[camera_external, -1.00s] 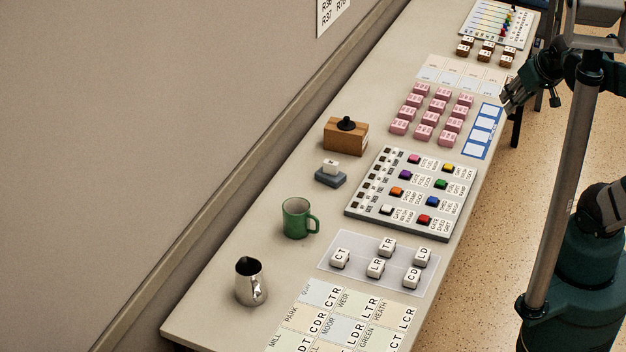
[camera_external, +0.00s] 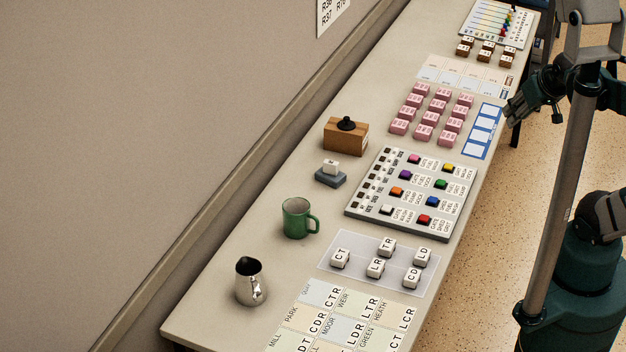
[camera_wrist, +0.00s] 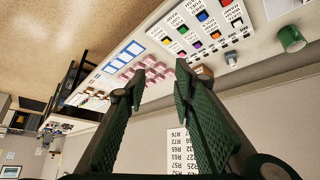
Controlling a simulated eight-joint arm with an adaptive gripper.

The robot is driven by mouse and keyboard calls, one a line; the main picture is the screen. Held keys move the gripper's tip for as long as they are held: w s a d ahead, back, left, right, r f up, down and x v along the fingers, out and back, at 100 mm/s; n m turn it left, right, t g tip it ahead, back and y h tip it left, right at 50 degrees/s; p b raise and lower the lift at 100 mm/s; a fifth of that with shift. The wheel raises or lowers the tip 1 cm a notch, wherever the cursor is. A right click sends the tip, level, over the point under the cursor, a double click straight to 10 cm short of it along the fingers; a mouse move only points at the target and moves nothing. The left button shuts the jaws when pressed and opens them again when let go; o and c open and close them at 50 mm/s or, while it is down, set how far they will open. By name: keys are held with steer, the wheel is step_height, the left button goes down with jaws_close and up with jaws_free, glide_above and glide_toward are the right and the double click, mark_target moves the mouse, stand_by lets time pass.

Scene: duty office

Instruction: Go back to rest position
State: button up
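My gripper (camera_external: 519,109) hangs at the right edge of the table, beside the blue-framed card strip, and holds nothing visible. In the wrist view my gripper (camera_wrist: 160,76) shows two green fingers spread apart with an empty gap. The long table (camera_external: 262,175) runs from front left to back right. Pink blocks (camera_external: 432,112) stand in rows on it, left of my gripper in the outside view.
A board of coloured blocks (camera_external: 380,203), a green mug (camera_external: 296,219), a metal jug (camera_external: 250,285), a wooden box (camera_external: 345,138) and white lettered blocks (camera_external: 376,267) occupy the table. A blue-framed strip (camera_external: 481,131) lies near its right edge. The speckled floor (camera_external: 495,270) is clear.

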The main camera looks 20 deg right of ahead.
steer(key=shift+f+b, duration=1.8)
steer(key=shift+f, duration=0.45)
